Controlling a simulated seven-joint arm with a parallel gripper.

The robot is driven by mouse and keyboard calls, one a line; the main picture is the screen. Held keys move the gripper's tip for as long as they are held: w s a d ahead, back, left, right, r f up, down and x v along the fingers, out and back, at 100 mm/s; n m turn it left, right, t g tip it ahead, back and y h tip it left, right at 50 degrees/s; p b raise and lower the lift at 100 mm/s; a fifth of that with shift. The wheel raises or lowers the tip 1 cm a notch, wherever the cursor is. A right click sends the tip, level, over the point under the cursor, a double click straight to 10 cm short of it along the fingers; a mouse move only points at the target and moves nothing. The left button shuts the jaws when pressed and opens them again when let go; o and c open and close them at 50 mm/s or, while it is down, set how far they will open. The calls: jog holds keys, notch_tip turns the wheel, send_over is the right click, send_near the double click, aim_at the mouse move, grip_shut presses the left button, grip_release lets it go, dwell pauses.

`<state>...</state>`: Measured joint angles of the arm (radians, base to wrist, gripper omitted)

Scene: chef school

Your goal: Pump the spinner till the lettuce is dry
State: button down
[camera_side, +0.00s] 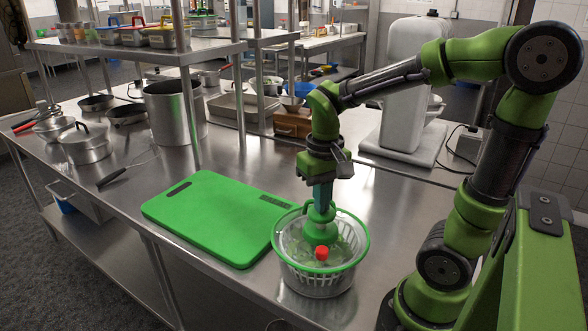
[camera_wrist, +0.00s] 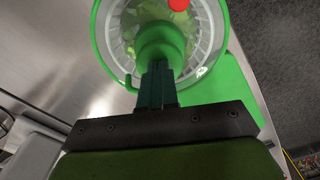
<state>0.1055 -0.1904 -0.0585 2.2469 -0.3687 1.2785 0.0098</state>
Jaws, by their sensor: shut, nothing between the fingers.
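The salad spinner (camera_side: 318,270) stands on the steel counter, a clear bowl with a green rim and a white slotted basket. Its green pump knob (camera_side: 320,228) rises at the centre, with a red button (camera_side: 321,253) on the near side. Pale green lettuce shows through the clear lid in the wrist view (camera_wrist: 178,22). My gripper (camera_side: 322,200) points straight down over the knob with its fingers together and empty. In the wrist view the fingertips (camera_wrist: 156,66) meet the knob's top or sit just above it; I cannot tell which.
A green cutting board (camera_side: 215,215) lies just left of the spinner. A white mixer (camera_side: 405,90) is behind my arm. The counter's front edge is close to the spinner.

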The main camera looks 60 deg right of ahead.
jog(key=shift+r, duration=1.5)
jog(key=shift+f, duration=2.6)
jog(key=shift+r, duration=2.65)
notch_tip(320, 180, up, 6)
